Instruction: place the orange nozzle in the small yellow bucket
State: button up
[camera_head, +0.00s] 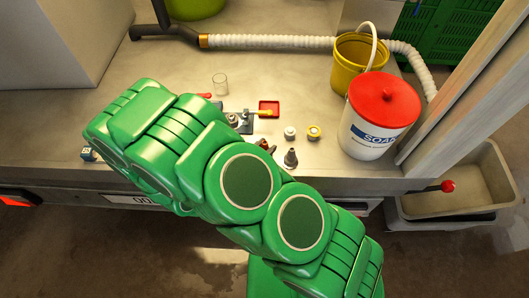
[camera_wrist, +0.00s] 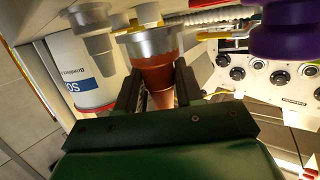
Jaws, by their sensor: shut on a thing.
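My gripper (camera_wrist: 157,90) is shut on the orange nozzle (camera_wrist: 158,72), a brownish-orange cone with a wide silver collar, between its two dark fingers in the wrist view. In the head view my green arm covers the gripper; a small reddish-brown bit (camera_head: 265,145) shows past the arm's edge, perhaps the nozzle. The yellow bucket (camera_head: 345,84), with a raised white handle, stands at the back right of the bench, well away from that bit. Its inside is only partly visible.
A white soap tub (camera_head: 365,138) with a red lid stands in front of the bucket. A grey nozzle (camera_head: 291,159), a yellow-ringed fitting (camera_head: 313,132) and a white cap (camera_head: 290,132) stand nearby.

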jog(key=shift+f, duration=1.55)
jog(key=shift+f, duration=0.1)
jog(key=o, duration=1.1)
jog(key=shift+f, duration=0.1)
jog(key=shift+s+d+f+v, duration=0.1)
jog(key=shift+v, duration=1.1)
jog(key=shift+s+d+f+v, duration=0.1)
jog(key=shift+v, duration=1.15)
jog(key=shift+s+d+f+v, duration=0.1)
jog(key=shift+v, duration=1.1)
jog(key=shift+o, duration=0.2)
jog(key=shift+s+a, duration=0.1)
jog(key=shift+o, duration=1.4)
jog(key=shift+s+r, duration=0.1)
